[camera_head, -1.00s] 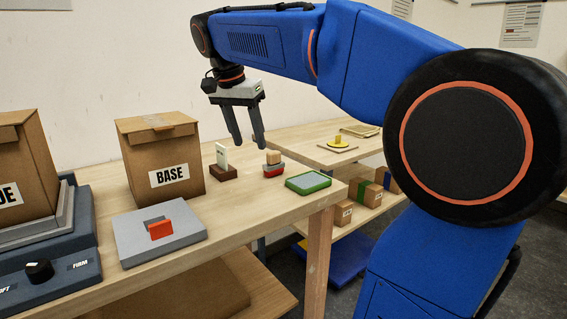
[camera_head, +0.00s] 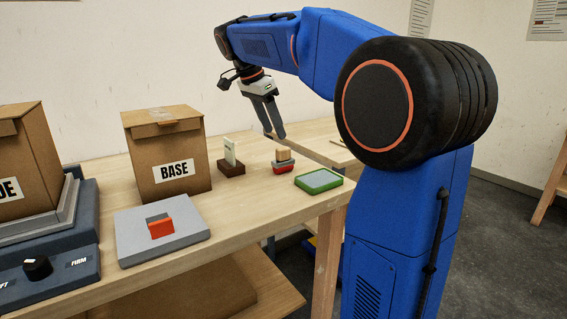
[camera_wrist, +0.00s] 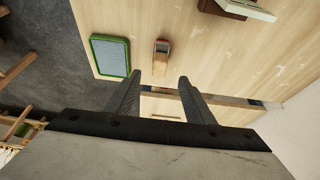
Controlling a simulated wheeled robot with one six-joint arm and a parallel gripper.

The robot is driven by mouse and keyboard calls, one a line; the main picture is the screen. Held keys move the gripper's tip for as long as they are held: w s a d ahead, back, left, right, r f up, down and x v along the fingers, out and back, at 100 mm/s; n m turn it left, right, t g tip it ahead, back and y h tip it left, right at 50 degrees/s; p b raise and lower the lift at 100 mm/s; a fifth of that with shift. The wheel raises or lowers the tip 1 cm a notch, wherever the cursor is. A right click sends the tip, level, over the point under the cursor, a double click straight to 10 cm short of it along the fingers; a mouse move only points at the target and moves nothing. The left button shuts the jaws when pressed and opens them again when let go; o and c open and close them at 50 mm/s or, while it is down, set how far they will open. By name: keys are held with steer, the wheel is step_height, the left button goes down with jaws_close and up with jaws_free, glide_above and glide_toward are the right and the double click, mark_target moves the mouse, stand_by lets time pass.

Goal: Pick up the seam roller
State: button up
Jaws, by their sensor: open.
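A small tool with a pale wooden block on a red and grey base (camera_head: 283,161), which I take to be the seam roller, stands near the far right end of the workbench. It also shows in the wrist view (camera_wrist: 161,52), upper middle, just beyond the fingertips. My gripper (camera_head: 275,136) is open and empty, pointing down above and behind this tool, apart from it. In the wrist view my gripper's two fingers (camera_wrist: 160,80) are spread, with the tool roughly in line with the gap between them. Its lower detail is too small to tell.
A green-rimmed pad (camera_head: 319,180) lies close right of the tool. A brown block with an upright pale card (camera_head: 231,158) stands left of it. A "BASE" carton (camera_head: 166,160) and a grey plate with a red piece (camera_head: 160,230) are further left. Bare wood separates them.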

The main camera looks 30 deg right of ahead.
mark_target(282, 148)
steer(key=shift+x, duration=4.7)
steer(key=shift+s, duration=0.1)
steer(key=c, duration=1.2)
